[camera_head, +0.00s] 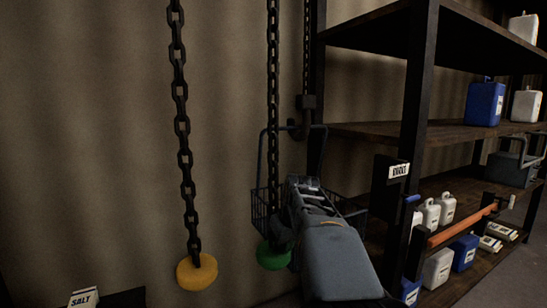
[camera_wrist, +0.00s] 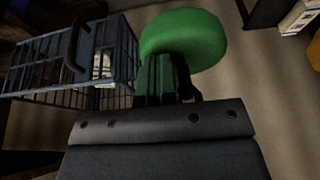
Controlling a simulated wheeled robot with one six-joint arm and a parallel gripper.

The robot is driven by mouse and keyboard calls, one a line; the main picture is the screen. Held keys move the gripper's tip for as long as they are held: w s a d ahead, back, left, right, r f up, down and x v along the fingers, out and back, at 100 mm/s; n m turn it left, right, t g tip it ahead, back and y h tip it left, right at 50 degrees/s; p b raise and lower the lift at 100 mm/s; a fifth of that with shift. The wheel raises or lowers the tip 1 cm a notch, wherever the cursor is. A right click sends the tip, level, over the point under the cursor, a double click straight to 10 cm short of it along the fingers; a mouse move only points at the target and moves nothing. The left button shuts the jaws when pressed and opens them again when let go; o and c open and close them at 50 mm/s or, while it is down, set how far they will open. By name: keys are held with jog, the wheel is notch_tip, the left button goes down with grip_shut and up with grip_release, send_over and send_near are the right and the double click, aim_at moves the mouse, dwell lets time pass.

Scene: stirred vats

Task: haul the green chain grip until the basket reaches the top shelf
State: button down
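The green chain grip (camera_head: 272,257) is a thick round disc at the bottom of a dark chain (camera_head: 273,90); my arm partly covers it. In the wrist view the green grip (camera_wrist: 185,38) lies just beyond my gripper (camera_wrist: 168,72). Dark ridged parts with a green tint show at its near edge; whether the fingers are closed on it is unclear. The wire basket (camera_head: 259,215) hangs behind my arm, left of the shelf rack, below the middle shelf. In the wrist view the basket (camera_wrist: 118,62) is at upper left, with a white item inside. The top shelf (camera_head: 470,32) is well above it.
A yellow grip (camera_head: 197,272) hangs on another chain (camera_head: 183,130) to the left. The rack holds blue and white jugs (camera_head: 485,102). A salt box (camera_head: 84,298) is at lower left. The wall stands close behind.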

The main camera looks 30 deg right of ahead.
notch_tip(320, 180, up, 11)
jog(key=p, duration=0.9)
dwell(1.3)
jog(key=shift+a+f+b, duration=0.1)
jog(key=shift+f+b, duration=4.55)
jog(key=shift+f, duration=1.25)
notch_tip(320, 180, up, 12)
jog(key=p, duration=1)
